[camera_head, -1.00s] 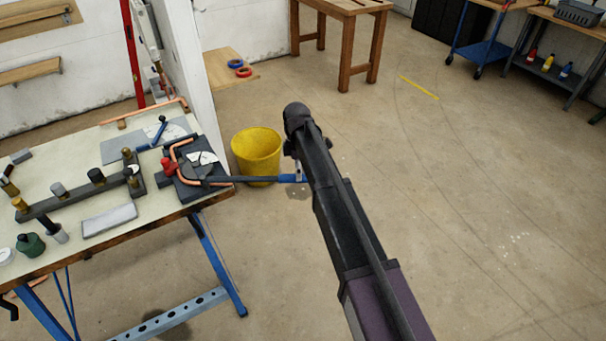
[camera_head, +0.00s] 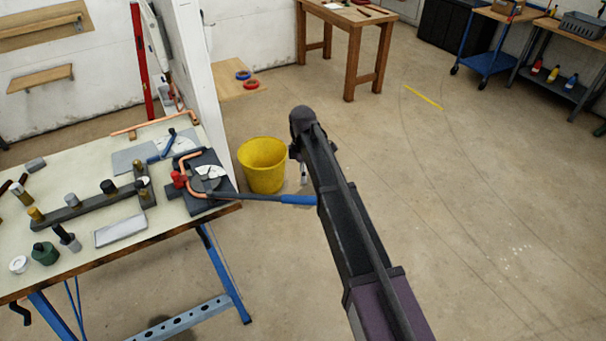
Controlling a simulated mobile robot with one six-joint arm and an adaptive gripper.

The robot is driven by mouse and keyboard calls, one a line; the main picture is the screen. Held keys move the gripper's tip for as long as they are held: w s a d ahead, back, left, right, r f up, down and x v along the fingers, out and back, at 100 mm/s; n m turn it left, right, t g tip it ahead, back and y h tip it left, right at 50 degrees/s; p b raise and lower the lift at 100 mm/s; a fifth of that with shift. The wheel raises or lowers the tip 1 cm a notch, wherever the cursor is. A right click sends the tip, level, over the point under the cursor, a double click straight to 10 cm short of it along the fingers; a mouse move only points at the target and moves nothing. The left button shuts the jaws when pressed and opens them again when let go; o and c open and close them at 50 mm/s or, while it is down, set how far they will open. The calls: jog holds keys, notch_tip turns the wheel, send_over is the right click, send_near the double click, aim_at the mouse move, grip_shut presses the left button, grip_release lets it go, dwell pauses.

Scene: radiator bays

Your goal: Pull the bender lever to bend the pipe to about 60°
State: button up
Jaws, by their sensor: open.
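The pipe bender (camera_head: 205,177) sits at the right end of the bench, with a copper pipe (camera_head: 183,163) in it that shows a bend. Its lever (camera_head: 245,197) sticks out to the right past the bench edge and ends in a blue handle (camera_head: 298,200). My arm crosses the middle of the view, and the handle's tip meets its outline. My gripper (camera_head: 303,172) is mostly hidden behind the arm; a small part shows just above the handle in the picture. It is open, with nothing seen in it. Whether it touches the handle cannot be told.
A yellow bucket (camera_head: 262,165) stands on the floor behind the lever. A wooden table (camera_head: 350,25) is farther back.

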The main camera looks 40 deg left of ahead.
notch_tip(320, 180, up, 10)
jog(key=w+a+p, duration=0.1)
jog(key=p, duration=0.9)
jog(key=shift+w+a+r, duration=0.15)
jog(key=shift+w+r, duration=0.1)
jog(key=shift+w, duration=0.05)
dwell(0.5)
dwell(0.3)
